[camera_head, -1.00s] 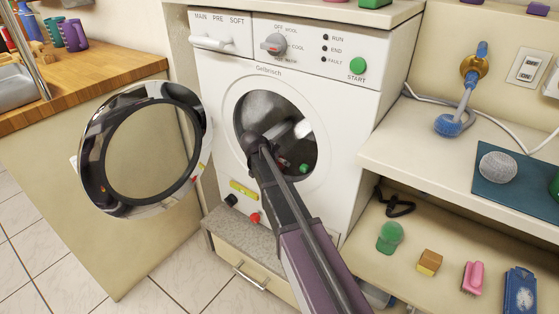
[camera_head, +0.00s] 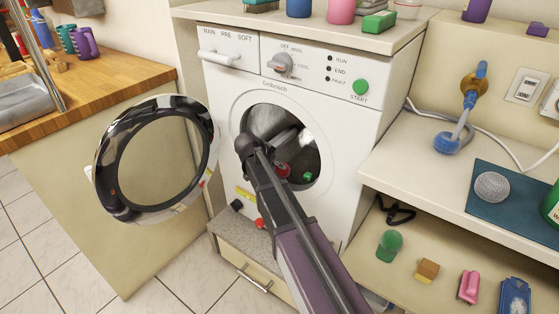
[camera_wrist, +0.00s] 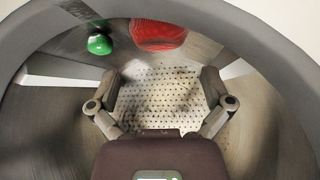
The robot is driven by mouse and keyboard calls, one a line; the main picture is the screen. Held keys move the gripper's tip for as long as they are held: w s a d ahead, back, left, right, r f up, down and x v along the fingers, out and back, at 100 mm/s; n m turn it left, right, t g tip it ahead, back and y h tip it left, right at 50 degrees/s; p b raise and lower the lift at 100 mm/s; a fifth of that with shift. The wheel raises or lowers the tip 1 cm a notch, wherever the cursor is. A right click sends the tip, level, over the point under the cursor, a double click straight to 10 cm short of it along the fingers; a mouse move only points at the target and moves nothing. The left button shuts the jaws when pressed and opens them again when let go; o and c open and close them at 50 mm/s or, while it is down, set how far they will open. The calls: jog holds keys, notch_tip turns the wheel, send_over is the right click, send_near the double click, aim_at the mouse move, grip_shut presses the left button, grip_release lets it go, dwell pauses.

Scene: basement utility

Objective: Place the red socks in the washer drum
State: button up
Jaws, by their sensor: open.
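The washer (camera_head: 245,105) has its round door (camera_head: 108,150) swung open to the left. My arm reaches into the drum (camera_head: 262,120), and my gripper (camera_wrist: 162,88) is inside it. The wrist view shows the two fingers spread wide with nothing between them, in front of the perforated metal drum back (camera_wrist: 160,105). A rounded, ribbed red bundle, apparently the red socks (camera_wrist: 158,36), lies in the drum, apart from the fingers. It also shows in the head view (camera_head: 283,170). A small green item (camera_wrist: 100,43) lies beside it. My arm hides part of the drum in the head view.
A green block (camera_head: 379,21) and several other items stand on the washer top. Small red (camera_head: 260,223) and yellow (camera_head: 244,193) items are below the drum opening. The right shelf holds a green sponge-like item (camera_head: 389,246), a pink brush (camera_head: 468,286) and others.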

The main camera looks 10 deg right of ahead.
jog(key=shift+p+v, duration=1.7)
jog(key=shift+v, duration=1)
